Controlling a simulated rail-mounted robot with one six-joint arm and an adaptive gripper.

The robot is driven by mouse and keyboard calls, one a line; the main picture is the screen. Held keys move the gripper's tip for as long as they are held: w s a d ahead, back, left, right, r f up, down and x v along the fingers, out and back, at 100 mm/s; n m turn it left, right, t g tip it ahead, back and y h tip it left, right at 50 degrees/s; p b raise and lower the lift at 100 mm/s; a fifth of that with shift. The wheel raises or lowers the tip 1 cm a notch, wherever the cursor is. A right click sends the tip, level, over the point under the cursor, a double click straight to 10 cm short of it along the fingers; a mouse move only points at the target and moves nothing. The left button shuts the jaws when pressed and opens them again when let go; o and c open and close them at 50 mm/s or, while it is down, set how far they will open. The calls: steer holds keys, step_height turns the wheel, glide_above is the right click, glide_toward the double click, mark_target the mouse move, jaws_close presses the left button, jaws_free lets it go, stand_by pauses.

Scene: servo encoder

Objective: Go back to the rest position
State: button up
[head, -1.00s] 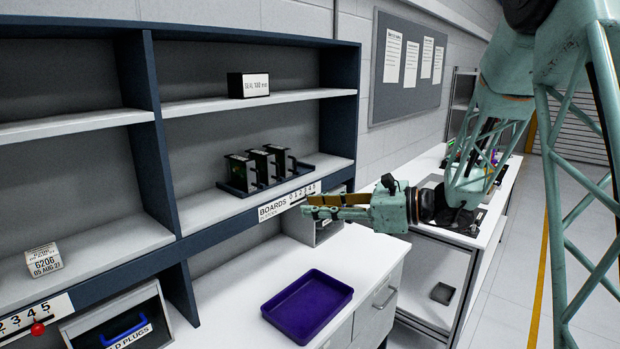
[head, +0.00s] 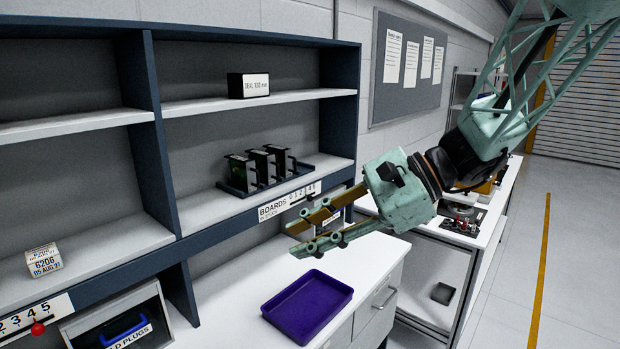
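My gripper (head: 293,240) is in the head view, right of centre, in front of the shelf's lower edge and above the white counter. Its two fingers point left and are spread apart, with nothing visible between them. My arm comes down to it from the upper right.
A purple tray (head: 307,305) lies on the white counter (head: 230,290) below my gripper, with nothing visible in it. A rack of black boards (head: 268,168) stands on the shelf behind. A small box (head: 248,86) is on the upper shelf. The floor at right (head: 575,260) is clear.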

steer(key=s+d+n+h, duration=0.3)
steer(key=s+n, duration=0.1)
steer(key=s, duration=0.7)
steer(key=s+d+n+t+h, duration=0.3)
steer(key=s+d+n+h, duration=0.5)
steer(key=s+d, duration=1)
steer(key=shift+d+n+h, duration=0.3)
steer(key=shift+d+n, duration=0.3)
stand_by(0.7)
